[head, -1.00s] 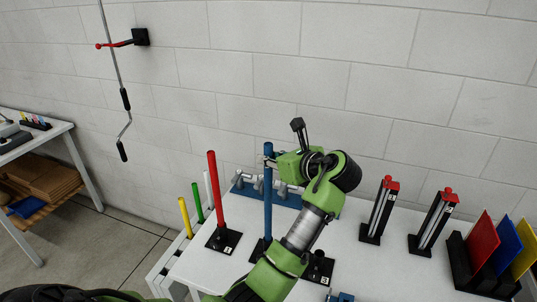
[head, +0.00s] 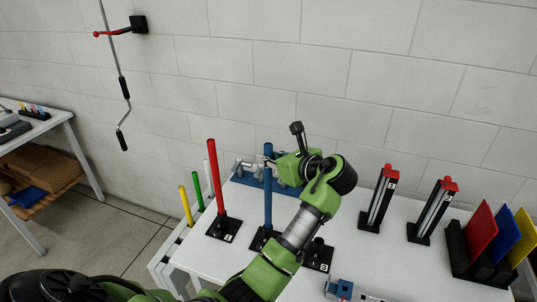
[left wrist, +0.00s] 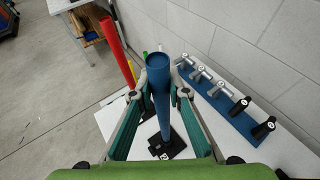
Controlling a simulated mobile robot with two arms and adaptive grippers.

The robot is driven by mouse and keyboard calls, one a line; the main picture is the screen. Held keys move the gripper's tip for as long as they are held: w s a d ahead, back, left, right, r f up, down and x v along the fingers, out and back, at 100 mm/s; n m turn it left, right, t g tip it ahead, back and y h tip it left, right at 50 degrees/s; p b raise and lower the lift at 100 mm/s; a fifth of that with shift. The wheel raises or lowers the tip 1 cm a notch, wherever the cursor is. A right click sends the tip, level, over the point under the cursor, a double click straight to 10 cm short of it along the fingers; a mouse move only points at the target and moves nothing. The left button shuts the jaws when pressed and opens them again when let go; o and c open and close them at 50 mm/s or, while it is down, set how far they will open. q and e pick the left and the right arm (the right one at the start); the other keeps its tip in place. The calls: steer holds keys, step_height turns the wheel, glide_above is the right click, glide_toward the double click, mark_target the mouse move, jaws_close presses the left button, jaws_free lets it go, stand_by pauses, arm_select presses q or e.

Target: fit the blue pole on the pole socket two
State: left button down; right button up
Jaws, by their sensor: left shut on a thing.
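The blue pole (head: 268,200) stands upright over pole socket two (head: 258,240), a black base plate on the white table. Its lower end meets the socket, but I cannot tell how deep it sits. In the left wrist view the pole (left wrist: 159,75) rises between my fingers, and the black base (left wrist: 175,148) with a "2" label is below it. My left gripper (head: 269,158) is shut on the pole near its top; its fingers (left wrist: 161,96) touch both sides. My forearm partly covers the socket's right side. My right gripper is not in view.
A red pole (head: 216,180) stands in socket one, left of the blue pole. Socket three (head: 318,256) is right, behind my arm. Yellow (head: 186,206) and green (head: 197,190) poles stand at the left edge. A blue valve rack (left wrist: 222,108) lies behind.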

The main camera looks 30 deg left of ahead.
arm_select(q)
steer(key=shift+f, duration=1.2)
steer(key=c, duration=1.9)
jaws_free()
steer(key=shift+f, duration=0.1)
steer(key=shift+d, duration=0.1)
steer(key=v, duration=1.2)
